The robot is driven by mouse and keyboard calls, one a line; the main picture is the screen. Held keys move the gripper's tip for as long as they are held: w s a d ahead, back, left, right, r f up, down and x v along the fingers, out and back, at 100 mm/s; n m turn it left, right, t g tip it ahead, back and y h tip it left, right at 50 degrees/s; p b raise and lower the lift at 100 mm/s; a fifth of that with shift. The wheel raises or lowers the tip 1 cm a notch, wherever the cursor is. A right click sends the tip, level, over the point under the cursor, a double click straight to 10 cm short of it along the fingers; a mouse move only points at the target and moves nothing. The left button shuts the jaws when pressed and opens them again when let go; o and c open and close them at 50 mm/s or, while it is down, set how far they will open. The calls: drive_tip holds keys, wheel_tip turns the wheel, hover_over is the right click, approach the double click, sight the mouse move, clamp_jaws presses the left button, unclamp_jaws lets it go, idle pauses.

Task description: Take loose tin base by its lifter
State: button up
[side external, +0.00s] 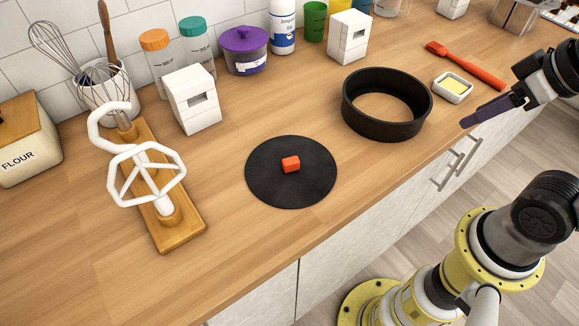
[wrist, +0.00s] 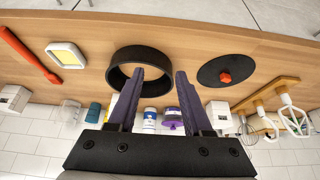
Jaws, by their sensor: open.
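The loose tin base (side external: 262,184) is a flat black disc lying on the wooden counter. A small red-orange lifter (side external: 291,164) stands up at its middle. In the wrist view the base (wrist: 210,72) and its lifter (wrist: 225,78) show at the right, beyond the fingers. My gripper (side external: 467,121) is at the right of the side view, near the counter's front edge and well away from the base. In the wrist view its two purple fingers (wrist: 160,74) are apart with nothing between them. The black tin ring (side external: 383,130) stands on the counter between gripper and base.
A white dish with yellow contents (side external: 453,87) and a red brush (side external: 470,66) lie right of the ring. A wooden stand (side external: 180,232) with white mixer attachments is left of the base. White blocks (side external: 194,99), jars and a utensil crock line the wall. Counter around the base is clear.

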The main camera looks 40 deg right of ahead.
drive_tip(key=shift+o, duration=0.8)
